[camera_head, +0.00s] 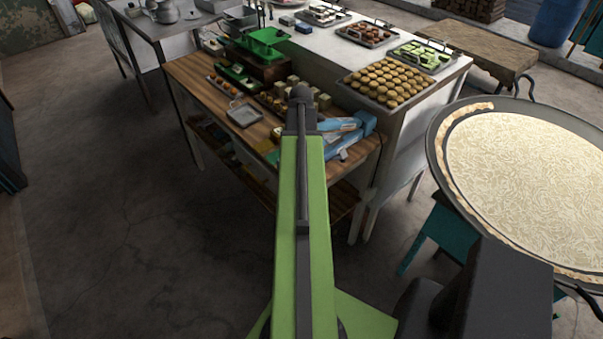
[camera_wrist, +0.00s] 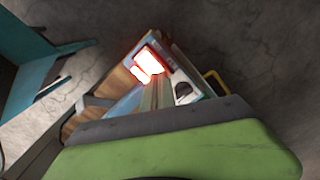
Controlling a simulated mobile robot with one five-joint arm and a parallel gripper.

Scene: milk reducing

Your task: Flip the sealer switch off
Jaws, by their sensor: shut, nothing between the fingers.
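The blue sealer (camera_head: 343,132) lies on the right end of the wooden table (camera_head: 187,72), just right of the end of my arm in the head view. In the wrist view the sealer (camera_wrist: 128,103) shows a glowing white-and-red lit switch (camera_wrist: 149,61) near its far end and a dark round knob (camera_wrist: 183,89) on a pale panel. My gripper (camera_head: 301,94) is shut and empty, at the far end of my green arm, left of the sealer in the head view. Its fingertips are hard to make out, and I cannot tell whether it touches the sealer.
Small trays and wrapped blocks (camera_head: 296,84) crowd the table left of the sealer. A white counter behind holds a tray of round sweets (camera_head: 387,82). A wide pan of pale shreds (camera_head: 525,175) stands at the right. The floor (camera_head: 110,200) at left is clear.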

